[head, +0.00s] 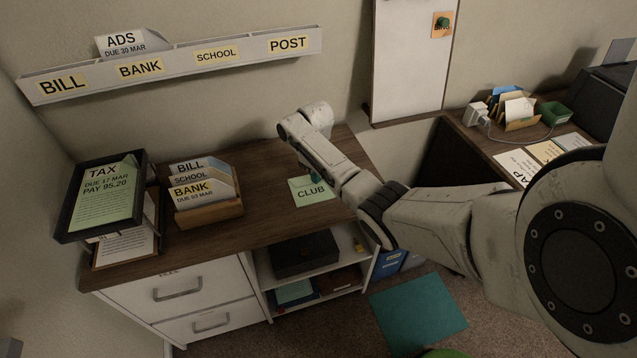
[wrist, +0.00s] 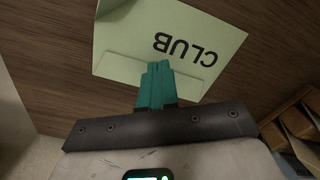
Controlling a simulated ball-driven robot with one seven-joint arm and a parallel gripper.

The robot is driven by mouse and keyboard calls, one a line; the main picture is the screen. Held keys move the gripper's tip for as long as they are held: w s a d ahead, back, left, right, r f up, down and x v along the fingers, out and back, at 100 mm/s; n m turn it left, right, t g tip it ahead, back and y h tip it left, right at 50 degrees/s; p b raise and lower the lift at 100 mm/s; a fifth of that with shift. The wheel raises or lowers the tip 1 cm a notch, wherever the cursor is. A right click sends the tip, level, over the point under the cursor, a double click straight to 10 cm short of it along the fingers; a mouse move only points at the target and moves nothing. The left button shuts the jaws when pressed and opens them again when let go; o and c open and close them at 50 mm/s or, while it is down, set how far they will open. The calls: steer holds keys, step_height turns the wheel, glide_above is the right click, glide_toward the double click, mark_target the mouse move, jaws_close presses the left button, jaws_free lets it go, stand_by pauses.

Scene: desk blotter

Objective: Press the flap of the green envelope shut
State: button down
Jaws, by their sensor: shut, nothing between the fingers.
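The green envelope (head: 313,197), marked CLUB, lies on the wooden desk top in the head view. In the wrist view the envelope (wrist: 190,25) shows with its lettering upside down. Its paler flap (wrist: 118,66) runs along the edge nearest my gripper; I cannot tell whether it lies flat or stands slightly up. My gripper (wrist: 158,66) has teal fingers shut together with nothing between them. The fingertips overlap the flap's middle in the wrist view; contact cannot be told. In the head view, my arm hides most of the gripper (head: 315,178).
A wooden sorter (head: 213,212) with BILL, SCHOOL and BANK papers stands left of the envelope. Stacked trays (head: 68,228) with a TAX paper are further left. A labelled wall rack (head: 180,66) hangs above. Bare desk (head: 262,228) lies between sorter and envelope.

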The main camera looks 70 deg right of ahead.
step_height(320, 180, up, 6)
steer(key=p, duration=0.5)
steer(key=shift+r+p, duration=0.25)
steer(key=shift+p, duration=0.1)
steer(key=shift+w+d, duration=0.1)
steer(key=shift+n+t+y, duration=0.4)
steer(key=shift+n, duration=0.4)
steer(key=w+a+f, duration=0.1)
steer(key=a, duration=0.4)
steer(key=w+a+f, duration=0.1)
steer(key=a, duration=0.5)
steer(key=w+a+f, duration=0.1)
steer(key=a, duration=0.4)
steer(key=shift+w+a+f, duration=0.15)
steer(key=shift+w+a, duration=0.1)
steer(key=shift+w, duration=0.1)
steer(key=s+a+n, duration=0.1)
steer(key=s+a, duration=0.5)
steer(key=a, duration=0.3)
steer(key=s+a, duration=0.5)
steer(key=a, duration=0.4)
steer(key=s+r+h, duration=0.1)
steer(key=s+r, duration=0.4)
steer(key=s, duration=0.5)
steer(key=shift+s+a+r+n+b, duration=0.15)
steer(key=shift+a+n+b, duration=0.15)
steer(key=shift+a+b, duration=0.1)
